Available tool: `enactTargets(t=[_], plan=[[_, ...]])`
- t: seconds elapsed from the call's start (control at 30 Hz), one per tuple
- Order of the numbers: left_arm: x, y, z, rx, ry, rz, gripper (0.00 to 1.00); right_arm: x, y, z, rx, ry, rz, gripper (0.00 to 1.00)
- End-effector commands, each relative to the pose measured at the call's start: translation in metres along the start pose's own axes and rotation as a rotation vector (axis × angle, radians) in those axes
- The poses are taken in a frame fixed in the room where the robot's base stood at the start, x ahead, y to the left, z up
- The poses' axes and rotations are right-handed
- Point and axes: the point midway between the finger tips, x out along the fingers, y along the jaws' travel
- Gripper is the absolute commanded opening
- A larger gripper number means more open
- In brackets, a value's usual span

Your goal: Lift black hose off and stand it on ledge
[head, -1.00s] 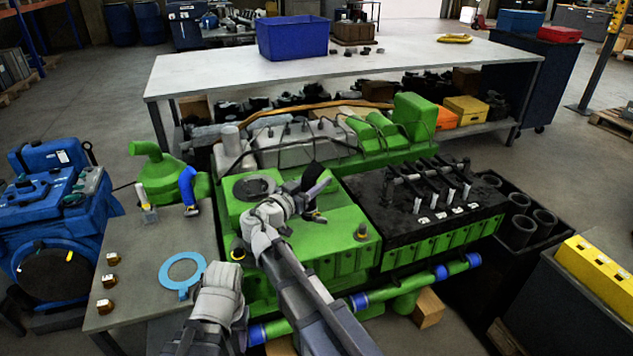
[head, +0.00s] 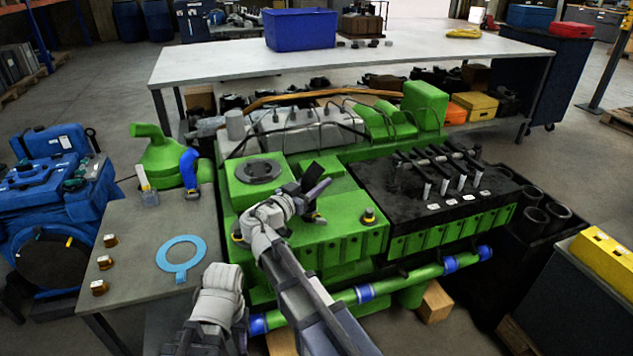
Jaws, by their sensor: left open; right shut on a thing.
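My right gripper (head: 310,195) is above the front of the green engine (head: 330,240), left of its middle. It is shut on the short black hose (head: 313,171), which shows above and below the fingers. The gripper hides the hose's middle, and I cannot tell whether its lower end touches the engine. My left gripper (head: 205,343) is low at the bottom edge, in front of the grey side table, open but mostly cut off. The grey side table (head: 135,245) has a flat, ledge-like top.
A blue hose (head: 190,172) stands on the side table beside a white fitting (head: 149,194). A blue ring gasket (head: 181,258) and brass fittings (head: 110,240) lie there too. A black rocker block (head: 425,190) fills the engine's right.

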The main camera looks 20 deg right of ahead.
Motion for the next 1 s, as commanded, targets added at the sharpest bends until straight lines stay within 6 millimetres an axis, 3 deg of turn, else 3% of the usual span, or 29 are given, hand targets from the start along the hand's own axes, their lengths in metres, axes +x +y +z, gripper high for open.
enactTargets(t=[0.3,0.33,0.63,1.0], plan=[[0.0042,0.0004,-0.0002,0.0,0.0,0.0,0.5,0.0,0.0,0.004,0.0,0.001,0.0,0.0],[0.0041,0.0004,-0.0002,0.0,0.0,0.0,0.5,0.0,0.0,0.004,0.0,0.001,0.0,0.47],[0.0042,0.0004,-0.0002,0.0,0.0,0.0,0.5,0.0,0.0,0.0042,0.0,0.0,0.0,0.81],[0.0044,0.0004,-0.0002,0.0,0.0,0.0,0.5,-0.0005,0.0014,0.0045,0.0,0.0,0.0,0.81]])
